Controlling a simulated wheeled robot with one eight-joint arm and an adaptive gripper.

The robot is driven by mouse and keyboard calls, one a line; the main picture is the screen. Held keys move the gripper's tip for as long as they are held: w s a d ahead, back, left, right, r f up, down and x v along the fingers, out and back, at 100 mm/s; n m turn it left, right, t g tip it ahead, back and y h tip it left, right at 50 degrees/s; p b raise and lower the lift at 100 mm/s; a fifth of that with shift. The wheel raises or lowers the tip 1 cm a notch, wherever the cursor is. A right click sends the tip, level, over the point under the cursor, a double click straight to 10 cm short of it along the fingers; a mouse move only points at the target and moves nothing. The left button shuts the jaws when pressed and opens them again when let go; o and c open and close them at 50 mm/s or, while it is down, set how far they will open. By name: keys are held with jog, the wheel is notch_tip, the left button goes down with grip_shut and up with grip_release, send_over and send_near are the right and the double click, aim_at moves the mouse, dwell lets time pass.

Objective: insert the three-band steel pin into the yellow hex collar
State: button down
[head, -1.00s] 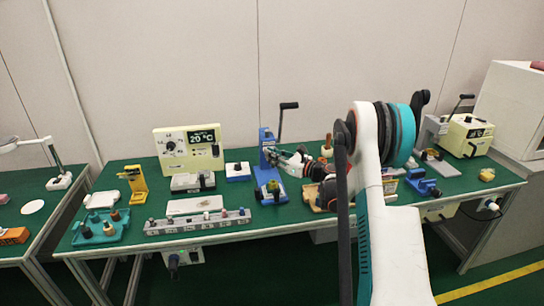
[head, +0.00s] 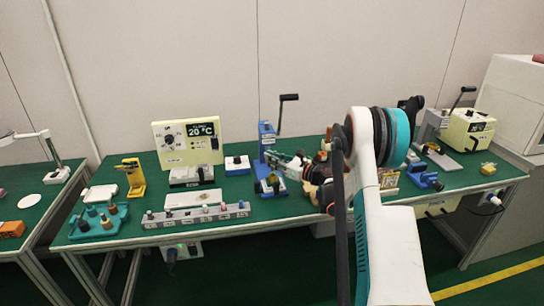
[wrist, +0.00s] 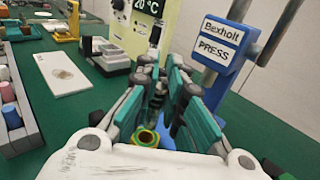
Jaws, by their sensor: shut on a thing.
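My gripper (wrist: 162,84) is shut on the steel pin (wrist: 157,96), a narrow dark, banded piece mostly hidden between the teal and black fingers. The yellow hex collar (wrist: 146,138) shows low in the wrist view, with a green ring around its dark opening. It sits by the blue base of the Bexholt press. The pin appears close to the collar in this view; I cannot tell whether they touch.
The blue press (head: 266,142) with its upright lever stands just beside my gripper. A cream control box (head: 187,144), a grey rail with several pegs (head: 196,217) and a teal tray (head: 98,222) lie left.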

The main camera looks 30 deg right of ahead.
aim_at(272, 170)
jog(key=shift+f, duration=0.45)
jog(key=shift+f, duration=1.55)
dwell(1.0)
jog(key=c, duration=1.6)
grip_release()
jog(key=shift+o, duration=0.2)
jog(key=shift+r, duration=0.1)
notch_tip(272, 170, up, 10)
jog(key=shift+f, duration=0.1)
jog(key=shift+a, duration=0.1)
